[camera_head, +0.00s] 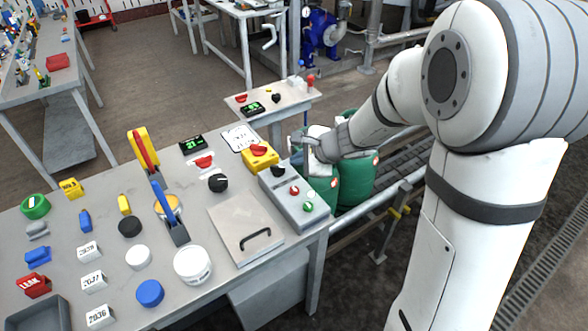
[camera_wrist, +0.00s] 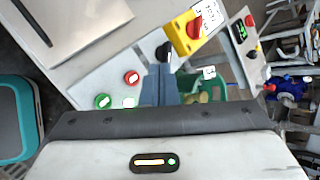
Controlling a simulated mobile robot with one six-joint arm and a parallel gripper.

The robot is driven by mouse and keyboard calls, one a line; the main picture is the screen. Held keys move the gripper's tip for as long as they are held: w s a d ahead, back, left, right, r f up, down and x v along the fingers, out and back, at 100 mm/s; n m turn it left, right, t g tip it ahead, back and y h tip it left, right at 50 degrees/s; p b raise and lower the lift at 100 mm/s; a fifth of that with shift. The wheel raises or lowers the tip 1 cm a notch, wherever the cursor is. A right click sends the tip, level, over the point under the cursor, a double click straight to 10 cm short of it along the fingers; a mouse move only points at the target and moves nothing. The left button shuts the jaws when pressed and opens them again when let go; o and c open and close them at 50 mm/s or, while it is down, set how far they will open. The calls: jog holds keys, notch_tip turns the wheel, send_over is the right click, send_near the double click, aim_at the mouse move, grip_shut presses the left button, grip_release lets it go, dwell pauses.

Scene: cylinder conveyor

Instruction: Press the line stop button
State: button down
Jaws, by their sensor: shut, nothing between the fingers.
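A grey control box (camera_head: 288,212) lies at the right end of the bench. It carries a red button (camera_head: 294,190), a green button (camera_head: 307,207), a small white button and a black knob (camera_head: 278,170). In the wrist view the red button (camera_wrist: 132,77) is left of the fingers, with the green button (camera_wrist: 102,101) farther left. My gripper (camera_head: 294,157) is at the back end of the box. In the wrist view my gripper (camera_wrist: 158,72) is shut and empty, its blue-grey tips near the black knob (camera_wrist: 163,50). I cannot tell whether they touch it. No label naming the line stop is readable.
A yellow box with a red switch (camera_head: 260,156) stands behind the control box. A metal plate with a black handle (camera_head: 240,228) lies left of it. Green cylinders (camera_head: 357,180) stand on the conveyor under my arm. Many small items cover the bench's left side.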

jog(key=shift+w+f+m, duration=0.8)
jog(key=shift+w+m, duration=0.2)
jog(key=shift+m, duration=0.1)
jog(key=shift+f, duration=0.15)
jog(key=b, duration=0.6)
send_over(298, 191)
notch_tip(298, 191, down, 7)
jog(key=shift+a+f, duration=0.1)
jog(key=shift+f+b, duration=0.65)
jog(key=shift+b, duration=0.3)
jog(key=shift+f, duration=0.1)
jog(key=shift+f+b, duration=0.3)
jog(key=shift+b, duration=0.25)
